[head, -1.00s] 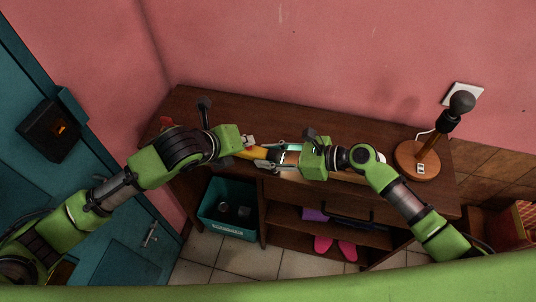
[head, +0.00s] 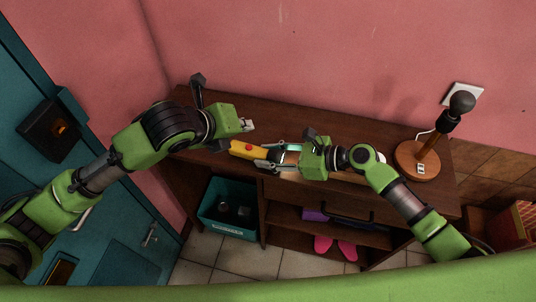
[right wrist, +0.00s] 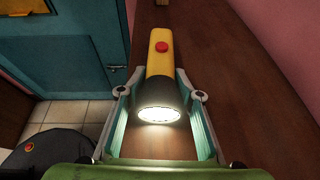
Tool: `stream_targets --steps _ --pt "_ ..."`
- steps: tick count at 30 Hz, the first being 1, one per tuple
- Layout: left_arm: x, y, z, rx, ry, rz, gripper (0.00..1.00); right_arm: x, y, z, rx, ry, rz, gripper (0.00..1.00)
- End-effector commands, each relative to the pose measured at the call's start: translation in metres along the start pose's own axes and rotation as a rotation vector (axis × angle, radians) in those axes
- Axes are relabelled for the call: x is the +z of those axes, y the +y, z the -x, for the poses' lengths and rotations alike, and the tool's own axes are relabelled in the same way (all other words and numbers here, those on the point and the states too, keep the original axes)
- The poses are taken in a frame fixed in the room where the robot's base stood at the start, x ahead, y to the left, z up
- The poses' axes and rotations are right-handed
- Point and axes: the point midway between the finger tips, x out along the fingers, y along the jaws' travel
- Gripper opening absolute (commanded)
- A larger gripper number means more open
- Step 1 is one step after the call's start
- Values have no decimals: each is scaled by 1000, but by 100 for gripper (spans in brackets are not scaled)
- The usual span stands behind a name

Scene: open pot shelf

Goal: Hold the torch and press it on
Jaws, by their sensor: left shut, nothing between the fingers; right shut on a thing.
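The torch (head: 242,149) is yellow with a dark head and a red button. It lies level just over the dark wooden cabinet top, pointing right in the head view. My right gripper (head: 272,155) is shut around the torch's head. In the right wrist view the torch (right wrist: 160,62) sits between the two fingers of my right gripper (right wrist: 163,88), its red button faces up and its lens glows white. My left gripper (head: 250,125) is shut and empty, above and behind the torch, apart from the button.
The wooden cabinet (head: 285,122) stands against the pink wall. A lamp (head: 418,158) stands at its right end, by a wall socket (head: 463,93). Below are a teal bin (head: 228,222) and pink shoes (head: 335,247). A teal door (head: 30,178) is on the left.

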Motion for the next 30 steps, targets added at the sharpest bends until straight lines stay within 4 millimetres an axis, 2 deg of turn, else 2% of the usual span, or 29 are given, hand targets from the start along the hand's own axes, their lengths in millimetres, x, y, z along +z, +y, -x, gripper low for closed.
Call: stream_targets --steps 13,14,16,26,30 --pt "3 -3 5 1 0 -1 0 1 0 0 -1 -2 0 4" --pt "3 -3 5 1 0 -1 0 1 0 0 -1 -2 0 34" --pt "3 -3 5 1 1 -1 0 1 0 0 -1 -2 0 52" --pt "3 -3 5 1 1 -1 0 0 0 0 0 -1 0 53" --pt "3 -3 5 1 1 -1 0 -1 0 11 -1 1 -1 53"
